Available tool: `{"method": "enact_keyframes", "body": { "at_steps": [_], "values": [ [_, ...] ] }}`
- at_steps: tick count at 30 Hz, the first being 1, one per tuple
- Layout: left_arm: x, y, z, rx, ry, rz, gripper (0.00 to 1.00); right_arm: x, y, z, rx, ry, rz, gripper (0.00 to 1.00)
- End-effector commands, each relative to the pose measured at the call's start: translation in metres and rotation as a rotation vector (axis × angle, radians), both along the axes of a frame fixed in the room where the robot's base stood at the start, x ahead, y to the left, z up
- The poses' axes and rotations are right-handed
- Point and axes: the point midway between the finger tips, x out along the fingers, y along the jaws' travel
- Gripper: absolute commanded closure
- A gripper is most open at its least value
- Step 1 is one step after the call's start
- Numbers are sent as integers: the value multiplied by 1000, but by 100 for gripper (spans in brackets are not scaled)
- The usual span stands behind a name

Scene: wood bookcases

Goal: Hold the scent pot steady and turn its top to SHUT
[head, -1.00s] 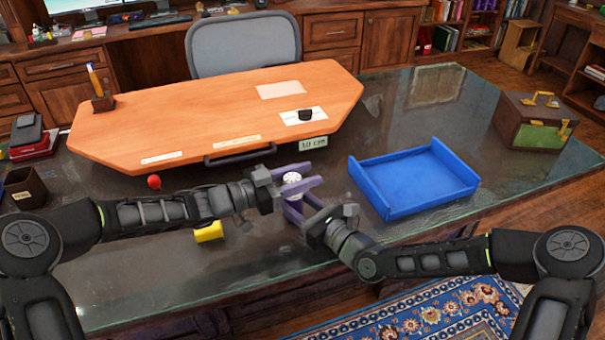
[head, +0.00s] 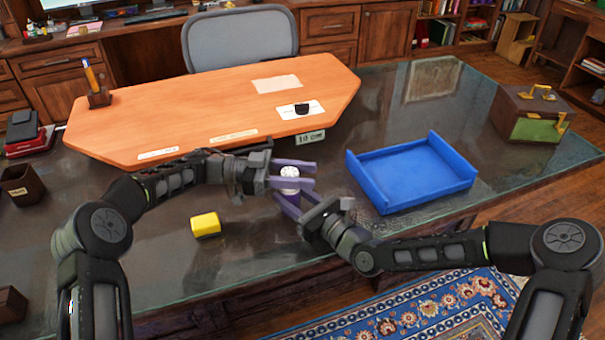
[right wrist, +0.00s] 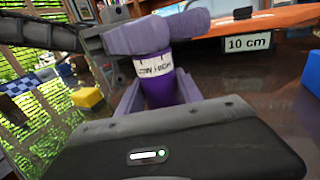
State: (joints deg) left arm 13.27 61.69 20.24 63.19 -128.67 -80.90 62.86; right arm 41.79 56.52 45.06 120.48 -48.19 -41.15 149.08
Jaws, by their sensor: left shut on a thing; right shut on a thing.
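The scent pot (head: 289,172) stands upright between my two grippers above the glass desk, its round white top facing up in the head view. In the right wrist view its purple body (right wrist: 160,91) shows below a white band with dark lettering that I cannot read surely. My left gripper (head: 301,175) comes in from the left, its purple fingers shut on the pot's top from both sides. My right gripper (head: 288,199) is shut on the lower body from the front right. The fingers hide much of the pot, and I cannot read the top's setting.
A blue tray (head: 413,172) lies close to the right. A yellow block (head: 205,225) lies left of the grippers. An orange board (head: 210,105) with a "10 cm" tag (head: 310,137) is behind them. A green-and-brown box (head: 533,115) stands far right.

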Motion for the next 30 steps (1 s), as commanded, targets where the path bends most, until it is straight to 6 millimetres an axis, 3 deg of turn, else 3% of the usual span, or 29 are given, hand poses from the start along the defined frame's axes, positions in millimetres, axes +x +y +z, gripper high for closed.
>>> {"method": "enact_keyframes", "body": {
  "at_steps": [7, 8, 15, 30],
  "values": [
    [0, -1, 2, -3, -3, 1, 100, -1, 1, -1, -3, 3, 3, 100],
    [0, -1, 2, -3, -3, 1, 62, -1, 1, -1, -3, 3, 3, 100],
    [0, 0, 1, -2, -2, 2, 42, -1, 0, -1, -1, 3, 1, 100],
    [2, 9, 0, -3, 1, 2, 40, 0, 0, -1, -1, 2, -1, 100]
  ]
}}
